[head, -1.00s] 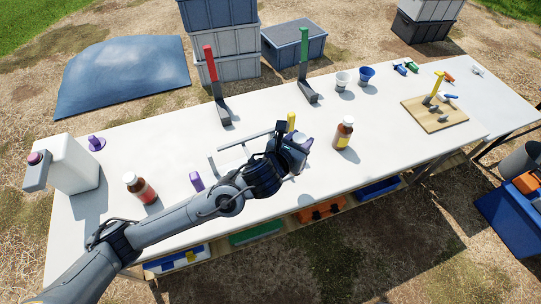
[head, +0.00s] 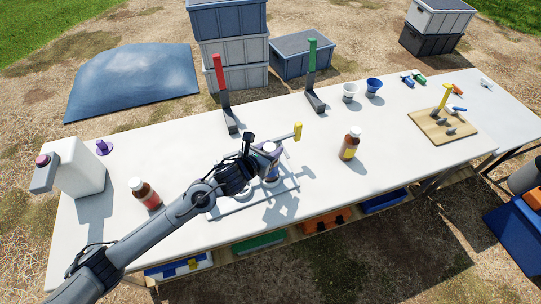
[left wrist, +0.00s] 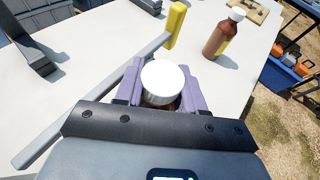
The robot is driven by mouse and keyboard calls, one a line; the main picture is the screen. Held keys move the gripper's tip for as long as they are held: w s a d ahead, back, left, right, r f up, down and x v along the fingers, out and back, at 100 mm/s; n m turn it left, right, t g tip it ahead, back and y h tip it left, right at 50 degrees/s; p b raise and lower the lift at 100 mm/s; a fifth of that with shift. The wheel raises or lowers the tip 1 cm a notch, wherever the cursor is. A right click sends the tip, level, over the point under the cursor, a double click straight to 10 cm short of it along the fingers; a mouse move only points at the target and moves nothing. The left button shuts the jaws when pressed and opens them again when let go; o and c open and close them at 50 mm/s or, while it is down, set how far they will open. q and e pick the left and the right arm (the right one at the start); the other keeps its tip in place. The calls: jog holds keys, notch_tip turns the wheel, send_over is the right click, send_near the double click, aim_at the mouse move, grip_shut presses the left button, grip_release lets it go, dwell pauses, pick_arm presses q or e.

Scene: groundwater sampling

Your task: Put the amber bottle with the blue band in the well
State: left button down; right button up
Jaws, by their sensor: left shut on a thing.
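My left gripper (head: 262,157) is shut on a white-capped bottle (head: 269,148), held upright over the pale plate (head: 284,189) in the middle of the table. The left wrist view shows the bottle's white cap (left wrist: 163,80) between the purple finger pads. Its body and band are mostly hidden, with only a bluish patch below the cap in the head view. A round white form (head: 243,190) on the plate may be the well, partly covered by my arm. I cannot tell whether the bottle touches the plate. My right gripper is not in view.
A bar with a yellow grip (head: 298,131) reaches out behind the bottle. Amber bottles with a red band (head: 145,194) and a yellow band (head: 350,144) stand left and right. Red (head: 220,75) and green (head: 312,57) handled stands are at the back. The table's front right is clear.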

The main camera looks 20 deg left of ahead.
pick_arm(q)
notch_tip(320, 180, down, 3)
jog(key=shift+r, duration=0.1)
jog(key=shift+b, duration=0.35)
jog(key=c, duration=0.9)
grip_release()
jog(key=shift+f, duration=0.25)
